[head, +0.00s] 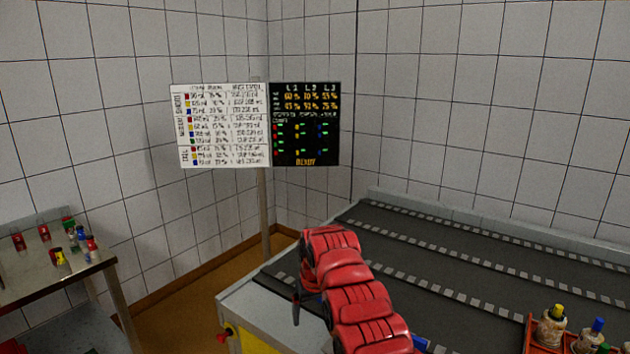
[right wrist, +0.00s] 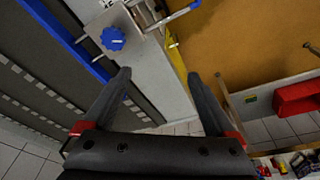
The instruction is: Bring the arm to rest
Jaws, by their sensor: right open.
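My right arm, red, reaches in from the bottom middle of the head view, over the near left end of the dark conveyor table (head: 440,270). My right gripper (head: 297,308) hangs at its far end, mostly hidden behind the red links. In the right wrist view my right gripper (right wrist: 160,78) has its two dark fingers spread wide, with nothing between them. A blue knob (right wrist: 113,38) on a grey plate lies beyond the left finger; I cannot tell how far apart they are. My left gripper is not in view.
A metal side table (head: 45,285) at the left bears several small coloured-capped items. A white chart (head: 222,125) and a black display (head: 305,125) reading READY stand on a pole. A red crate (head: 530,335) with capped bottles is at lower right. Brown floor (head: 185,310) lies open between the tables.

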